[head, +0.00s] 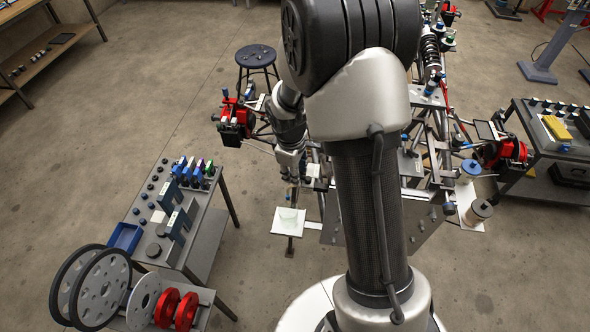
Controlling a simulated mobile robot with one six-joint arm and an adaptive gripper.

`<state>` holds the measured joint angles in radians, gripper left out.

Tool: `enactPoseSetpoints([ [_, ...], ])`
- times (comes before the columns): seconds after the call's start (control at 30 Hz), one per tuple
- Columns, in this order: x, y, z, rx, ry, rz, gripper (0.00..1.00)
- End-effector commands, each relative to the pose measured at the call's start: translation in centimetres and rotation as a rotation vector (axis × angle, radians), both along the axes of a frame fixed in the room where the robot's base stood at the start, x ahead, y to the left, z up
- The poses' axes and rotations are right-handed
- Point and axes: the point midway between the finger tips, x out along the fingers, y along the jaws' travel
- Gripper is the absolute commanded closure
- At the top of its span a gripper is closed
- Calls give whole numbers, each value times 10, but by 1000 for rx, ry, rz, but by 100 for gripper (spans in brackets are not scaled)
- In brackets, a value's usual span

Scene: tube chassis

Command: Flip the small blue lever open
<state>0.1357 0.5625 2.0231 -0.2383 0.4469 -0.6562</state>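My gripper (292,182) hangs from my wrist at the left side of the tube chassis (418,150), above a small white plate. It is small and partly dark in this view, so I cannot tell whether its fingers are open or shut. I cannot pick out the small blue lever with certainty. Several small blue parts show on the chassis, among them a blue round cap (470,167) at the right and a blue piece (431,88) near the top. My arm hides the middle of the chassis.
The white plate (289,228) carries a translucent cup-like piece at the front left. A tool cart (205,235) with blue items stands left, beside wheels and red discs (176,308). A black stool (256,54) stands behind. Another cart (530,150) stands right. Floor between is clear.

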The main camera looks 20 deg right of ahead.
Motion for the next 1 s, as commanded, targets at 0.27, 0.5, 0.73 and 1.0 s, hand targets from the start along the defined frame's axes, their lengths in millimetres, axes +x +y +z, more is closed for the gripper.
enactPoseSetpoints([
  [0.27,-2,4,38,-1,-6,1,69],
  [0.5,-8,11,88,0,-6,1,69],
  [0.73,-12,14,114,0,-1,1,69],
  [1.0,-12,14,119,0,0,1,69],
])
